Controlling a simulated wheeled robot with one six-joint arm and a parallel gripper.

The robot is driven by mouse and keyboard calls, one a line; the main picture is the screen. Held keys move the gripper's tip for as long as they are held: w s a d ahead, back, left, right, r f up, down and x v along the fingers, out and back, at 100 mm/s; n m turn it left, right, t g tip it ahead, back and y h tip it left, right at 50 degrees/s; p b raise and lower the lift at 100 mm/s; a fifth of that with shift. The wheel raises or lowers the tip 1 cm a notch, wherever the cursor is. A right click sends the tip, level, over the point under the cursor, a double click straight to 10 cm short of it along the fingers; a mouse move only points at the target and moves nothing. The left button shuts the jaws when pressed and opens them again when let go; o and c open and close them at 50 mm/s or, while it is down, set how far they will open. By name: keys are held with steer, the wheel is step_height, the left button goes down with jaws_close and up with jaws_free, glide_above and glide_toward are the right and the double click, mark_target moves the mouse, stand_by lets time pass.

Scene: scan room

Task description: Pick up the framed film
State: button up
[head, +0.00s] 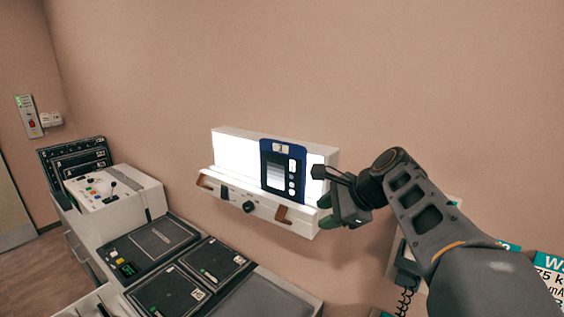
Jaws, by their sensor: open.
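The framed film (270,174), a dark blue frame with a pale panel and several round light spots, stands upright against the lit face of a white wall-mounted light box (236,160). It rests at the box's lower ledge, right of the middle. My gripper (322,190) is at the right end of the light box, to the right of the film. Its jaws are open with nothing visible between them, and they look apart from the film. The exact depth gap between them cannot be told.
Below the light box, a counter holds dark panels (150,243) and a white control console (115,200) with a small joystick. A corded handset (405,262) hangs at the lower right, partly behind my arm. The wall above the light box is bare.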

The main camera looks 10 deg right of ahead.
mark_target(299, 146)
steer(key=w+d+r+m+t+y+p, duration=0.1)
steer(key=w+d+r+m+t+y, duration=0.2)
steer(key=r, duration=0.5)
steer(key=w+d+r+m+p, duration=0.2)
steer(key=r+m, duration=0.3)
steer(key=r, duration=0.2)
steer(key=shift+a+r+p+x, duration=0.15)
steer(key=shift+p+x, duration=0.4)
steer(key=shift+x, duration=2.6)
steer(key=shift+a+r+p+x, duration=0.15)
steer(key=shift+p+x, duration=0.4)
steer(key=shift+x, duration=2.55)
jaws_close()
